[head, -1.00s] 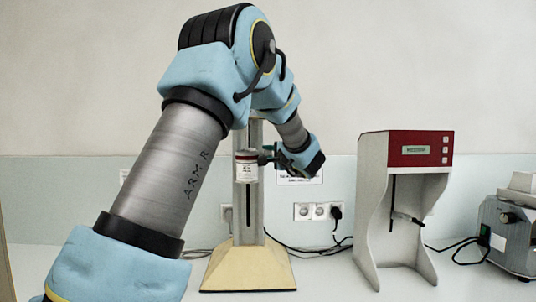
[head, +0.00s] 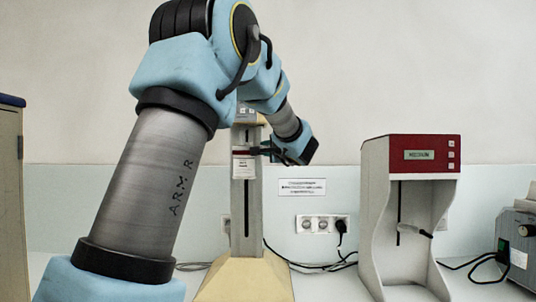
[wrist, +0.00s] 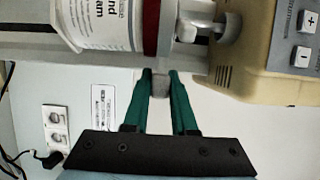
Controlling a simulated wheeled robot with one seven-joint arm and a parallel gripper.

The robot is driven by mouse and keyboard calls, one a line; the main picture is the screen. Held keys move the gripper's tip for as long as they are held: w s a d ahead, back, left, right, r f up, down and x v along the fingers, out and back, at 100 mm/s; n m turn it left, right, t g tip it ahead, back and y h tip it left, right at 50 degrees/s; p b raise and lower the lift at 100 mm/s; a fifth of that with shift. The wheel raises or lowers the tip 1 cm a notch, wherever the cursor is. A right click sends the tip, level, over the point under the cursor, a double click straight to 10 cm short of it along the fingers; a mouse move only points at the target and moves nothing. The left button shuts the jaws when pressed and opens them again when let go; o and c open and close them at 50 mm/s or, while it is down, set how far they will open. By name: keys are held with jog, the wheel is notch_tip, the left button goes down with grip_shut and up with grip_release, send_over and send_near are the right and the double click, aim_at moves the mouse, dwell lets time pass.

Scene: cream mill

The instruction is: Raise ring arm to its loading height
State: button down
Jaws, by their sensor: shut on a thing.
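The stand (head: 247,210) has a pale slotted column on a cream base. A white jar (head: 243,167) with a dark red band at its top sits at the column's upper part. In the wrist view, which lies on its side, the labelled jar (wrist: 105,24) is close to the stand's beige housing (wrist: 262,45). A white nozzle-like part (wrist: 205,30) lies between them. My gripper (wrist: 160,82) has its green fingers closed on a small grey piece (wrist: 161,87) beside the red band. The ring arm itself is mostly hidden. In the head view my gripper (head: 265,151) is beside the jar.
A red-topped white machine (head: 425,158) stands to the right. A grey device (head: 519,252) is at the far right edge. Wall sockets (head: 322,224) and dark cables lie behind. A wooden cabinet (head: 10,200) is at the left edge. My arm covers much of the left side.

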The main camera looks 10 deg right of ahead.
jog(key=c, duration=0.7)
grip_release()
jog(key=b+v, duration=0.5)
jog(key=v, duration=0.6)
jog(key=shift+w, duration=0.1)
jog(key=s+a+f+n+g, duration=0.2)
jog(key=a+f+g, duration=0.3)
jog(key=a+f, duration=0.5)
jog(key=s+a+f+n+g, duration=0.25)
jog(key=a+f+g, duration=0.3)
jog(key=f, duration=0.85)
jog(key=s+a+f+n+g+h, duration=0.1)
jog(key=s+a+f+n, duration=0.1)
jog(key=s+f, duration=0.3)
jog(key=s+a+f+n+g+h, duration=0.1)
jog(key=s+a+f+n+g, duration=0.1)
jog(key=s+f, duration=0.4)
jog(key=s+a+f+n+g+h, duration=0.2)
jog(key=s+a+f+n, duration=0.2)
jog(key=s+f+n, duration=0.2)
jog(key=shift+s+f+g, duration=0.1)
jog(key=shift+s+g, duration=0.05)
jog(key=shift+g, duration=0.1)
